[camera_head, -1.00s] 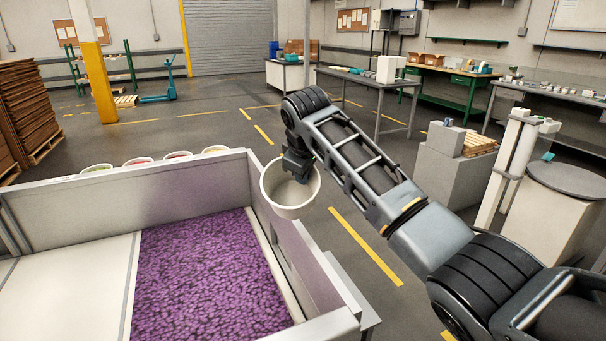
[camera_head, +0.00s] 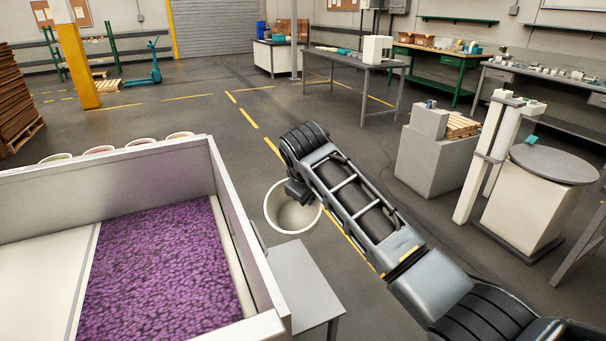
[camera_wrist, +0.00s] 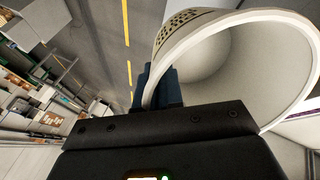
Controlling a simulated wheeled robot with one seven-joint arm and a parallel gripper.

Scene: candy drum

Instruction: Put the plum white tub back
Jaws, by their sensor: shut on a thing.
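A white tub (camera_head: 292,219) hangs from my gripper (camera_head: 299,190) to the right of the large bin, in the head view. The tub is open at the top and its inside looks empty. In the wrist view the tub (camera_wrist: 235,62) fills the upper right, and my gripper (camera_wrist: 162,92) is shut on its wall near the rim. A dotted pattern shows on its outer side. The far fingertip is partly hidden by the tub. The large grey-walled bin (camera_head: 243,222) holds purple candies (camera_head: 160,262).
A small grey side table (camera_head: 303,282) stands against the bin's right side, near the tub. Several tubs with coloured contents stand behind the bin's far wall (camera_head: 98,151). A round-topped stand (camera_head: 553,163) and a grey block (camera_head: 430,158) are at the right. Open floor lies beyond.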

